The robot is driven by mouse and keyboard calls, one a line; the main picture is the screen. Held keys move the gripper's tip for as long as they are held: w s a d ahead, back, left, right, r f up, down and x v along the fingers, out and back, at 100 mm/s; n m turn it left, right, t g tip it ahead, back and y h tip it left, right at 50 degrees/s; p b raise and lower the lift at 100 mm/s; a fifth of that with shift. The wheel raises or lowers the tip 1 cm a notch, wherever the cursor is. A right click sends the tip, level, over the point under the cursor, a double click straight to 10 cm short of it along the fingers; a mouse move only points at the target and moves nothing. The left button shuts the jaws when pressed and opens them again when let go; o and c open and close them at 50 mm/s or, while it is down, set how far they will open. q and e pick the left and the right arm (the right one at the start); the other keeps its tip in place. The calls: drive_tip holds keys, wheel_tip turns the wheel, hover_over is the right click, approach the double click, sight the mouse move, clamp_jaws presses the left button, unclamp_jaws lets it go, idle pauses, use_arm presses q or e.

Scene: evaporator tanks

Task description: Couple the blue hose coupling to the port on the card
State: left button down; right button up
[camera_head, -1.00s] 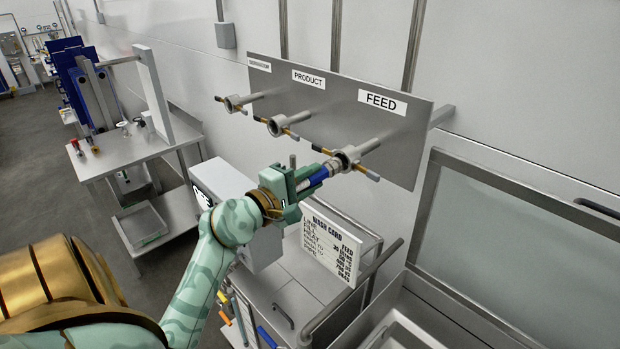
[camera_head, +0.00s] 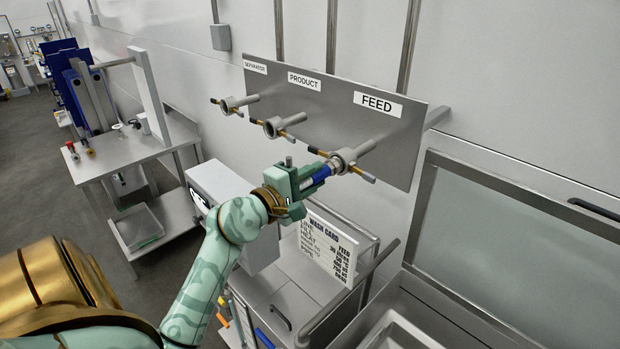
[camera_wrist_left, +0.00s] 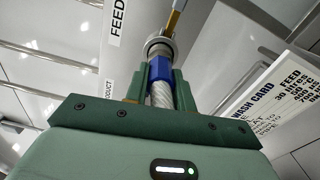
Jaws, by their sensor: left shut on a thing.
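The blue hose coupling (camera_head: 320,174) is in my left gripper (camera_head: 310,177), which is shut on it. Its metal end meets the mouth of the FEED port (camera_head: 345,160), roughly in line with it; I cannot tell whether it is seated. In the left wrist view the coupling (camera_wrist_left: 160,68) sits between the green fingers (camera_wrist_left: 160,82), with braided hose below and the port ring (camera_wrist_left: 158,46) just beyond. The wash card (camera_head: 328,246) below reads FEED at its top right. My right gripper is not in view.
The PRODUCT port (camera_head: 273,126) and SEPARATOR port (camera_head: 229,105) are on the same steel panel (camera_head: 330,118), to the left. A metal cart (camera_head: 290,305) with rails stands below. A steel table (camera_head: 130,155) is at the left, and a glazed lid (camera_head: 530,230) at the right.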

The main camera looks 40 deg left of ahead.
use_arm(q)
drive_tip(key=shift+w+d, duration=0.1)
drive_tip(key=shift+w, duration=0.85)
drive_tip(key=c, duration=1.1)
unclamp_jaws()
drive_tip(key=shift+s, duration=0.1)
drive_tip(key=s+a+b, duration=0.1)
drive_tip(key=s+b, duration=0.1)
drive_tip(key=s, duration=1.4)
drive_tip(key=shift+a, duration=0.15)
